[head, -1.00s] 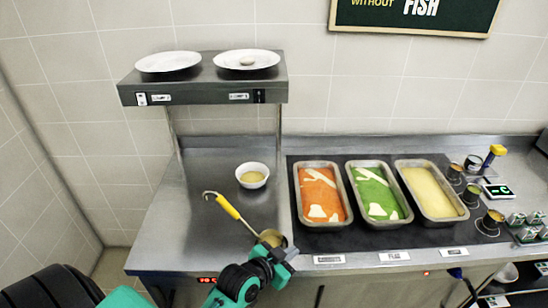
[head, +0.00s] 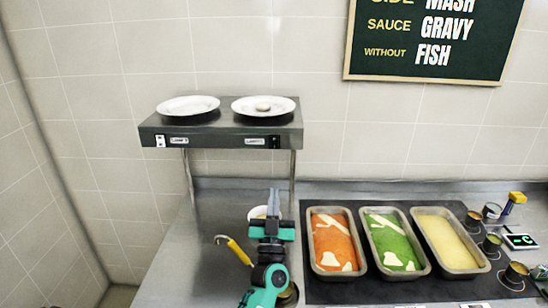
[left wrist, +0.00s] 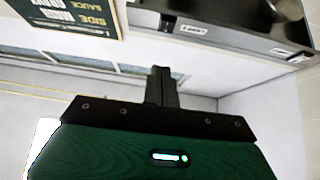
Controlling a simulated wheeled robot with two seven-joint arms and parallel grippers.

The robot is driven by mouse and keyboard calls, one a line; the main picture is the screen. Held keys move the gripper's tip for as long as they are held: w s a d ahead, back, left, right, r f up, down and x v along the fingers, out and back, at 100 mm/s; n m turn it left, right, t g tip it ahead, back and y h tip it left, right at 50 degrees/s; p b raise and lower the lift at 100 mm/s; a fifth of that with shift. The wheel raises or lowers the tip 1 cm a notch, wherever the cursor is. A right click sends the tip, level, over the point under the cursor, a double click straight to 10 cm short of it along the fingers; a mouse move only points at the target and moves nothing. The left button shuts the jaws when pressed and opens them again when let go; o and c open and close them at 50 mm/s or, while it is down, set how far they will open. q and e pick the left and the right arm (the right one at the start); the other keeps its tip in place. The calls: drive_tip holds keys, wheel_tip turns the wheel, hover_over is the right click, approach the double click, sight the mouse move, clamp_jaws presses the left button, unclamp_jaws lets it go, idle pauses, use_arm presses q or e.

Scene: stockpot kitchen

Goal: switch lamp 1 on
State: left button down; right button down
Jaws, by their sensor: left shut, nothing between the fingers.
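The lamp shelf (head: 222,124) stands above the back of the counter. Its front edge has two labelled switches. The left switch (head: 160,141) looks white, with a label beside it; the right switch (head: 275,142) is black, with a label to its left. The lettering is too small to read surely. My left gripper (head: 273,193) is shut and empty, pointing up, below and in front of the shelf's right part, apart from the switches. Its fingers (left wrist: 160,72) also show in the left wrist view, with the black switch (left wrist: 167,20) beyond them. My right gripper is out of view.
Two white plates (head: 188,106) (head: 263,106) sit on the shelf. A shelf post (head: 292,172) stands close to my gripper. Food trays (head: 335,243) stand at right.

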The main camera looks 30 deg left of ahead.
sight(274, 143)
use_arm(q)
drive_tip(key=shift+s+a+r+n+y, duration=0.15)
drive_tip(key=shift+a+n+y, duration=0.15)
drive_tip(key=shift+y, duration=0.2)
drive_tip(key=p+x, duration=0.1)
drive_tip(key=x, duration=0.3)
drive_tip(key=f+p+x, duration=0.1)
drive_tip(key=p+x, duration=0.1)
drive_tip(key=x, duration=0.2)
drive_tip(key=w+p+x, duration=0.1)
drive_tip(key=p+x, duration=0.1)
drive_tip(key=x, duration=0.2)
drive_tip(key=shift+w+a+f, duration=0.2)
drive_tip(key=shift+a+f, duration=0.05)
drive_tip(key=shift+a, duration=0.05)
drive_tip(key=shift+w+a+f+p, duration=0.25)
drive_tip(key=shift+w+p, duration=0.1)
drive_tip(key=shift+w, duration=0.15)
